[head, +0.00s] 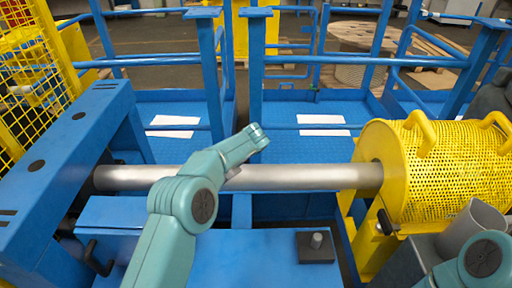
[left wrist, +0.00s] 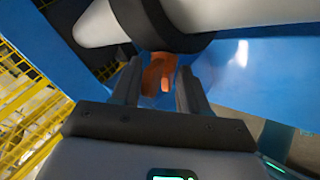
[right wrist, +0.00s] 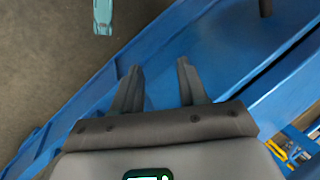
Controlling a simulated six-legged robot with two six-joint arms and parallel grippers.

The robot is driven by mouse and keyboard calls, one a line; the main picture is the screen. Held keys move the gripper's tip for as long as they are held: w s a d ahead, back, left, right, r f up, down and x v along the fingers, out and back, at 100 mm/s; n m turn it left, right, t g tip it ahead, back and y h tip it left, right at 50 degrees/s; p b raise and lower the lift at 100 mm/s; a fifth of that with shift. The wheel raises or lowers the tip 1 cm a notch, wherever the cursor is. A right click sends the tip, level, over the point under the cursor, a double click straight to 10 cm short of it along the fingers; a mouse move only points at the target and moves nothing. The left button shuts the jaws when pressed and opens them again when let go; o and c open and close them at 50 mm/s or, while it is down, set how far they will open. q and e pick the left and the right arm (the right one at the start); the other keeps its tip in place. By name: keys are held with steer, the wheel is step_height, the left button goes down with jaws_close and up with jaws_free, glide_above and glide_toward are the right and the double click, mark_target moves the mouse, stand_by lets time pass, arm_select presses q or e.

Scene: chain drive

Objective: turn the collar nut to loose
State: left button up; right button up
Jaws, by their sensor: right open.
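In the left wrist view, a dark collar (left wrist: 165,22) sits around a pale grey shaft (left wrist: 235,12). An orange-brown piece (left wrist: 158,75) shows just below the collar. I cannot tell for sure whether it is the collar nut. My left gripper (left wrist: 160,82) is open, its fingers on either side of that piece with no clear contact. In the head view the left arm reaches over the steel shaft (head: 300,177); its gripper and the collar cannot be made out there. My right gripper (right wrist: 155,78) is open and empty, away from the shaft.
A yellow perforated guard (head: 440,165) covers the shaft's right end. A blue frame (head: 70,150) holds its left end. A block with a peg (head: 317,247) sits on the blue deck. Blue railings (head: 340,60) stand behind.

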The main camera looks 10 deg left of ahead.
step_height(320, 180, down, 22)
steer(key=b, duration=2)
arm_select(q)
steer(key=s+d+r+m+t+y+p, duration=0.2)
steer(key=d+m+t+y, duration=0.15)
steer(key=d, duration=0.45)
steer(key=s+d+r+m+t+y+p, duration=0.2)
steer(key=d+m, duration=0.2)
steer(key=d, duration=0.3)
step_height(320, 180, up, 21)
steer(key=d+p, duration=0.1)
steer(key=p, duration=1.9)
steer(key=shift+s+d+f+p, duration=0.15)
steer(key=shift+s+d+p, duration=0.1)
steer(key=shift+s+p, duration=0.1)
arm_select(e)
step_height(320, 180, up, 25)
steer(key=shift+d, duration=0.45)
steer(key=shift+s, duration=0.1)
